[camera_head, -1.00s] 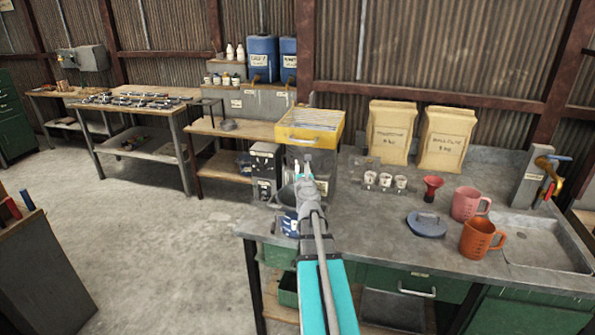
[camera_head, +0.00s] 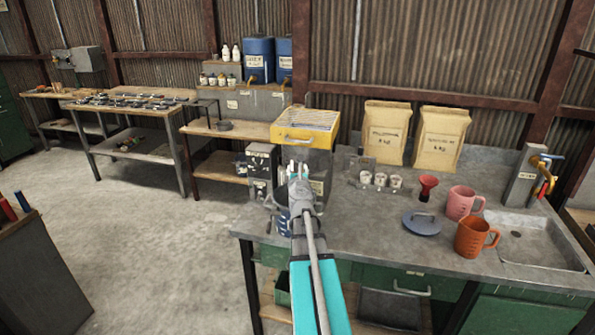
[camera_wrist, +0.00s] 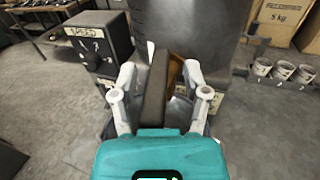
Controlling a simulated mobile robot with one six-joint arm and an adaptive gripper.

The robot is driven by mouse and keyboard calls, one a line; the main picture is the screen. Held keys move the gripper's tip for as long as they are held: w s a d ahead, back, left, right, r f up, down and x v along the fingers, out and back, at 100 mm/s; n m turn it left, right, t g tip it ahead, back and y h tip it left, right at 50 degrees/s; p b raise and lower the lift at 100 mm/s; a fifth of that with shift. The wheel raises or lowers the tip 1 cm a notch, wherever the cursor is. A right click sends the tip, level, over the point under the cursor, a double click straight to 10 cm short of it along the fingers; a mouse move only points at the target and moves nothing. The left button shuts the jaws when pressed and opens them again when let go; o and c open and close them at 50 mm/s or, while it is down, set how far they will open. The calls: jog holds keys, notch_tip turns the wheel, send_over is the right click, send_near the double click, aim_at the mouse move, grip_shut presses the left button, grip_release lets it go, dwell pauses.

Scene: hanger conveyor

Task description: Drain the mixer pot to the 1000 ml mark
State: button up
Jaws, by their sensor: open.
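The mixer pot appears to be the dark round vessel (camera_wrist: 190,25) at the top of the wrist view. In the head view a dark body (camera_head: 322,165) stands below a yellow tray, partly hidden by my gripper. A dark flat bar (camera_wrist: 156,90), like a valve handle, stands in front of the vessel, with a brass-coloured part (camera_wrist: 175,72) behind it. My gripper (camera_wrist: 160,72) is open, one finger on each side of the bar; I cannot tell whether they touch it. It also shows in the head view (camera_head: 298,172). No volume marks are readable.
A grey control box (camera_wrist: 100,48) stands left of the vessel. A blue container (camera_head: 283,222) shows partly below my gripper.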

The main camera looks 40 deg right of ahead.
jog(key=shift+s, duration=0.1)
jog(key=v, duration=0.7)
jog(key=shift+a, duration=0.2)
dwell(2.0)
